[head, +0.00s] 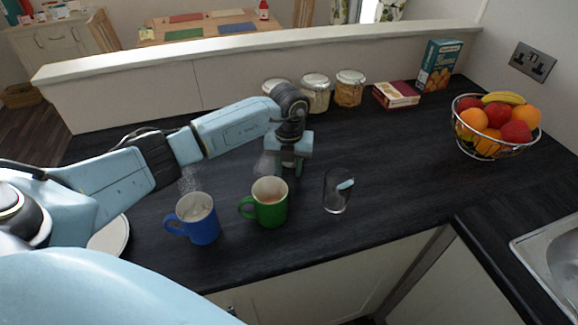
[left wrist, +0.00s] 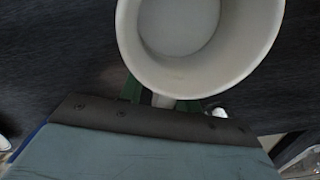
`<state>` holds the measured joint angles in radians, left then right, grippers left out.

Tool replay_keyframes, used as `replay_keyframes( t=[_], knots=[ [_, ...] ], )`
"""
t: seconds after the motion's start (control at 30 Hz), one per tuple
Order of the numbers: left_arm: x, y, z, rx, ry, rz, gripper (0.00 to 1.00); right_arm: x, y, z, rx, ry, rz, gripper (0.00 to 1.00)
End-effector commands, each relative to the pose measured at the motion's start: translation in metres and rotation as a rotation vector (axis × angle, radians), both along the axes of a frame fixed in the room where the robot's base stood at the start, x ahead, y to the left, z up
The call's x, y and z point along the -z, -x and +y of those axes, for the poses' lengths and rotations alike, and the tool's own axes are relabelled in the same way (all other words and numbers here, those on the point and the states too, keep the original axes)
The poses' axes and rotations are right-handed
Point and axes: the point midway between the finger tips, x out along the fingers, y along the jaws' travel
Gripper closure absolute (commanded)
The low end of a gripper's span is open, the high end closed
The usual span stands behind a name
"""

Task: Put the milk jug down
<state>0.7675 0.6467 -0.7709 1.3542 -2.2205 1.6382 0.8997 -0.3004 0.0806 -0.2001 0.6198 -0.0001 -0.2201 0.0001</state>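The milk jug (left wrist: 262,22) is a pale, round vessel at the top of the left wrist view, seen from above with whitish milk inside. Its handle (left wrist: 163,101) lies between the green fingers of my left gripper, which looks shut on it. In the head view my left gripper (head: 290,166) points down over the counter, behind the green mug (head: 270,211). My right gripper is not in view.
A steaming blue mug (head: 203,229) stands left of the green mug, and a clear glass (head: 335,202) to the right. A plate (head: 112,239) is at left. Jars (head: 349,90), boxes (head: 437,65) and a fruit basket (head: 514,147) line the back. Counter right of the glass is clear.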

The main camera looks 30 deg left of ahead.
Motion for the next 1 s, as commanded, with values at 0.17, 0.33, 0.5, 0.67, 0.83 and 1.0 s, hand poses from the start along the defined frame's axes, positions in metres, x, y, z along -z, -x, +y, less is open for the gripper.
replay_keyframes(
  t=[0.17,0.33,0.5,0.67,0.83,1.0],
  knots=[
    [-0.012,-0.001,0.0,0.0,0.0,-0.002,0.67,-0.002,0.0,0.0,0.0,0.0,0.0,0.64],
    [-0.045,-0.001,0.0,0.001,0.0,-0.005,0.67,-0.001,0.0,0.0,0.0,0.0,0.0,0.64],
    [-0.082,-0.001,0.0,0.001,0.0,-0.005,0.67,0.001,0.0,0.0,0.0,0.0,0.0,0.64],
    [-0.108,0.0,0.0,0.0,0.0,-0.003,0.67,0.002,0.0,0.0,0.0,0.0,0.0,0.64],
    [-0.122,0.0,0.0,0.0,0.0,-0.001,0.67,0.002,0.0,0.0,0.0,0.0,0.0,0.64],
    [-0.124,0.0,0.0,0.0,0.0,0.0,0.67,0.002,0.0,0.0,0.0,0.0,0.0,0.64]
  ],
)
